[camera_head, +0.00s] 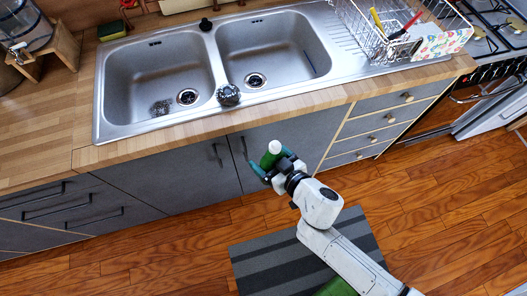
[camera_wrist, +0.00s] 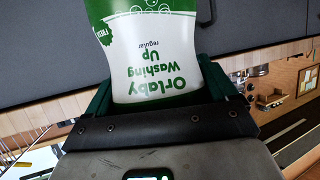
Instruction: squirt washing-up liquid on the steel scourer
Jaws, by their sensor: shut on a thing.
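My gripper (camera_head: 271,163) is shut on a washing-up liquid bottle (camera_head: 268,158), green with a white cap. In the wrist view the bottle's white and green label (camera_wrist: 165,65) fills the space between the fingers and reads upside down. The gripper and bottle are in front of the cupboard doors, apart from the sink. A grey mesh pad (camera_head: 160,108), which looks like a steel scourer, lies in the left basin beside the drain. A round dark shiny object (camera_head: 228,96) sits at the front of the divider between the basins; I cannot tell which of these is the scourer.
The double sink (camera_head: 215,10) is set in a wooden counter (camera_head: 35,125). A wire dish rack (camera_head: 350,25) stands on the right, near the hob. A green sponge (camera_head: 111,30) lies at the back left. A glass drinks dispenser (camera_head: 25,28) stands at far left.

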